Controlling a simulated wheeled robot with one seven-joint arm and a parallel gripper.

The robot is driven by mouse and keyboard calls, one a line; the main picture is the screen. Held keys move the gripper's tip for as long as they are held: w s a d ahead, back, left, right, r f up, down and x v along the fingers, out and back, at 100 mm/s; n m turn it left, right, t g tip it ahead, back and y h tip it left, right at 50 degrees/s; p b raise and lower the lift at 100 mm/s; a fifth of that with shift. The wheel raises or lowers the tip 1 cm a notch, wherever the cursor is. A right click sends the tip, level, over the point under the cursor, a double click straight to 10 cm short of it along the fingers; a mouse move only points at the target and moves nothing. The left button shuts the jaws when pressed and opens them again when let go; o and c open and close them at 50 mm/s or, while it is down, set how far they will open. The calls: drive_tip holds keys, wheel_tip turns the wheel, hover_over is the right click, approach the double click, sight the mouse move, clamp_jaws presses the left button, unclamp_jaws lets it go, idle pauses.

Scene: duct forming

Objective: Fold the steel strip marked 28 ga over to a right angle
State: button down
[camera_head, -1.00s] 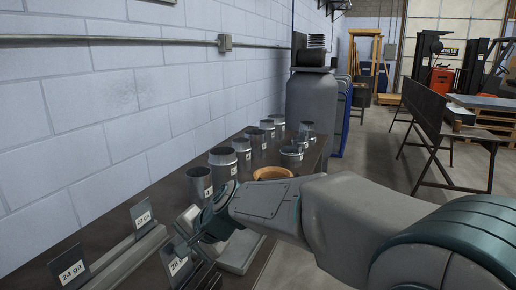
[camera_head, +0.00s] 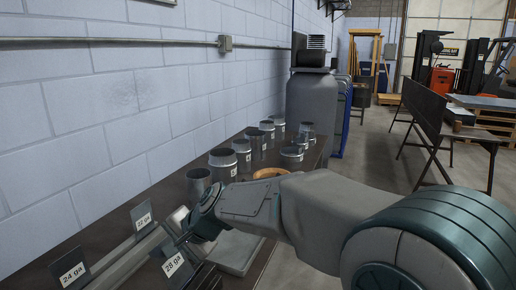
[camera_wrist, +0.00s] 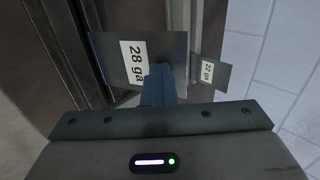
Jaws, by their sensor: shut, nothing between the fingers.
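The steel strip marked 28 ga (camera_head: 174,267) stands up from the bench near a long metal bar, its label facing the head camera. It also shows in the wrist view (camera_wrist: 104,58), at the upper left. My gripper (camera_head: 184,238) is just behind and to the right of this strip in the head view. In the wrist view, the closed fingers (camera_wrist: 158,84) overlap the lower right edge of the strip. They hold nothing, and I cannot tell whether they touch it. The strip's base is not clearly visible.
The 24 ga strip (camera_head: 70,270) and the 22 ga strip (camera_head: 142,216) stand nearby along the metal bar (camera_head: 118,262). A block wall (camera_head: 110,120) borders the left side.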

sight(159, 253)
drive_tip(key=shift+a, duration=0.35)
drive_tip(key=shift+w+a+f, duration=0.3)
drive_tip(key=shift+a+f, duration=0.05)
drive_tip(key=shift+a, duration=0.3)
drive_tip(key=shift+a+f, duration=0.1)
drive_tip(key=shift+f, duration=0.05)
drive_tip(key=shift+w+a+f, duration=0.35)
drive_tip(key=shift+a, duration=0.2)
drive_tip(key=shift+f, duration=0.1)
drive_tip(key=shift+b+x, duration=0.3)
drive_tip(key=shift+x, duration=0.5)
drive_tip(key=shift+a+f, duration=0.1)
drive_tip(key=shift+a, duration=0.05)
drive_tip(key=shift+x, duration=0.75)
